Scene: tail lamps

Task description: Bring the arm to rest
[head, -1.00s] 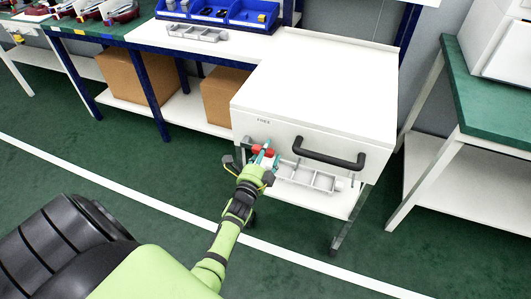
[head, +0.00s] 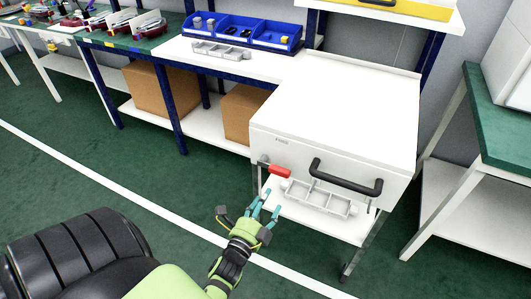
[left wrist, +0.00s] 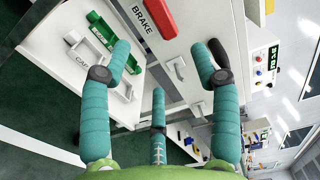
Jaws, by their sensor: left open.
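My left gripper (head: 262,207) has three teal fingers, spread open and empty. In the head view it is in front of and below the red brake handle (head: 277,171) on the front of the white cabinet (head: 345,100), clear of it. In the left wrist view, the open fingers (left wrist: 160,65) point toward the cabinet front, and the red handle (left wrist: 160,16) shows above them beside the word BRAKE. My left arm is stretched forward over the floor. My right gripper is not in view.
A black bar handle (head: 345,180) sticks out from the cabinet front. A grey divided tray (head: 318,198) lies on the shelf below. A workbench with a blue bin (head: 240,30) stands at the back, and a green-topped table (head: 490,125) at the right. The floor in front is clear.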

